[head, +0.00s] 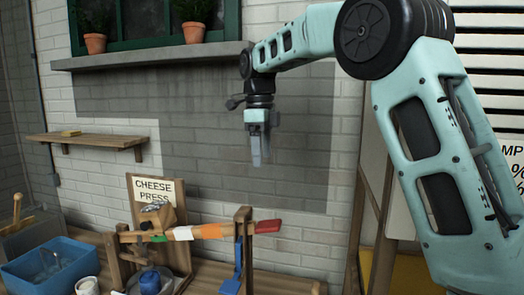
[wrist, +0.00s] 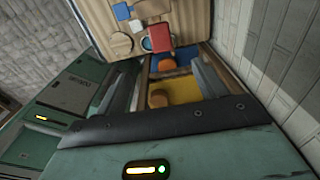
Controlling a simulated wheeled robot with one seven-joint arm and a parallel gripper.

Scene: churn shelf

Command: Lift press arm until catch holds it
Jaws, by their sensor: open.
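The press arm (head: 205,231) is a wooden bar with orange, white and green bands and a red handle (head: 268,226) at its right end. It lies roughly level, passing by an upright wooden post (head: 243,252). A blue piece (head: 236,270), perhaps the catch, sits low at that post. My gripper (head: 260,158) hangs fingers down in front of the brick wall, above the handle and apart from it. In the wrist view its fingers are spread and empty (wrist: 168,85). The red handle (wrist: 160,35) shows beyond the fingertips.
A "CHEESE PRESS" sign board (head: 158,190) stands behind the press. A blue bin (head: 50,266) is at the left, with a white cup (head: 87,286) beside it. A small wall shelf (head: 88,140) and a sill with potted plants (head: 150,60) are higher up. Space around my gripper is clear.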

